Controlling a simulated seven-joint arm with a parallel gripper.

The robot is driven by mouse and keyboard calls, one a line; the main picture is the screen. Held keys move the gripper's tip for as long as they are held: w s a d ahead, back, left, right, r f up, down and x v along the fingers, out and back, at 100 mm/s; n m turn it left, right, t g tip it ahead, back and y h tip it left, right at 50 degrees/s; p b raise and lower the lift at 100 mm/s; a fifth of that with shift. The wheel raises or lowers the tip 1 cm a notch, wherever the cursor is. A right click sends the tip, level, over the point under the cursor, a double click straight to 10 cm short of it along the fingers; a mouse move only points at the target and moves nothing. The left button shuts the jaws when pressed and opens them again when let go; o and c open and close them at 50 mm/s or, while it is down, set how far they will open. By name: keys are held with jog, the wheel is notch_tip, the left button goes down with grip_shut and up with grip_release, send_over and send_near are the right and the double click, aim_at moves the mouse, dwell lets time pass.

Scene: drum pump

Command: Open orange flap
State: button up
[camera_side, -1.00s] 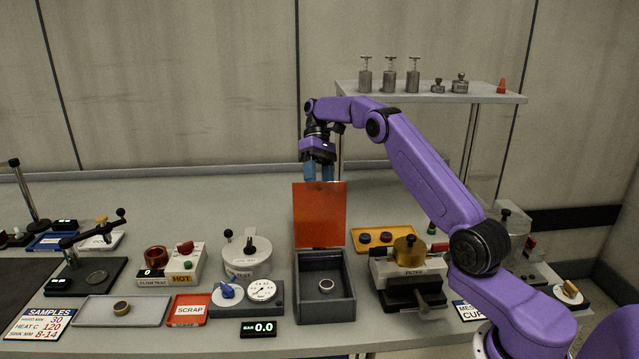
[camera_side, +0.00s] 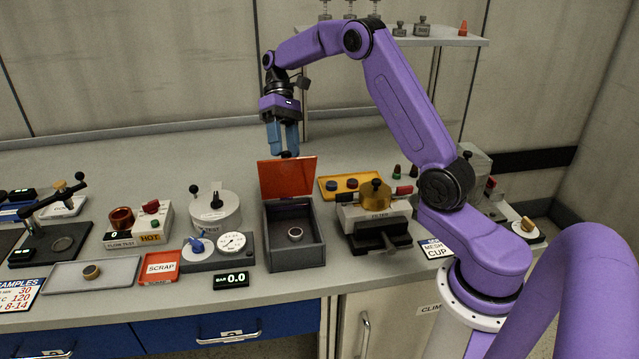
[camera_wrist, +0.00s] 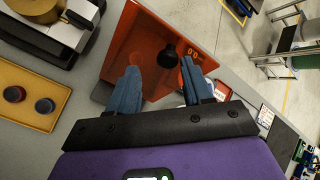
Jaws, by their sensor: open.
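The orange flap (camera_side: 287,178) stands raised at the back edge of a grey open-topped box (camera_side: 295,256) in the side view. My gripper (camera_side: 284,150) hangs just above the flap's top edge, fingers pointing down and apart. In the wrist view the flap (camera_wrist: 138,45) lies beyond my blue fingers (camera_wrist: 160,82), with a dark round knob (camera_wrist: 168,59) showing between them. I cannot tell whether the fingers touch the flap or knob. A small metal ring (camera_side: 295,233) lies inside the box.
A yellow tray (camera_side: 328,188) with small caps lies behind the filter unit. A shelf (camera_side: 455,41) is at the back right. The counter behind the flap is clear.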

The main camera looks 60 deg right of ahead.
jog(key=s+a+f, duration=0.1)
jog(key=s, duration=0.1)
jog(key=s+a+f, duration=0.1)
jog(key=a, duration=0.1)
jog(key=s+a+f, duration=0.1)
jog(key=s+a, duration=0.1)
jog(key=shift+s+a+f, duration=0.15)
jog(key=shift+s+a, duration=0.1)
jog(key=shift+s, duration=0.1)
notch_tip(320, 180, down, 2)
jog(key=s+a+t+h, duration=0.2)
notch_tip(320, 180, up, 11)
jog(key=t+h, duration=0.4)
send_over(288, 161)
jog(key=s+a, duration=0.6)
jog(key=s+a+f+n, duration=0.2)
jog(key=s+f+n, duration=0.1)
jog(key=s, duration=0.4)
jog(key=shift+s+a+n+y, duration=0.15)
jog(key=shift+s+n+y, duration=0.2)
jog(key=shift+n, duration=0.55)
jog(key=shift+s, duration=0.1)
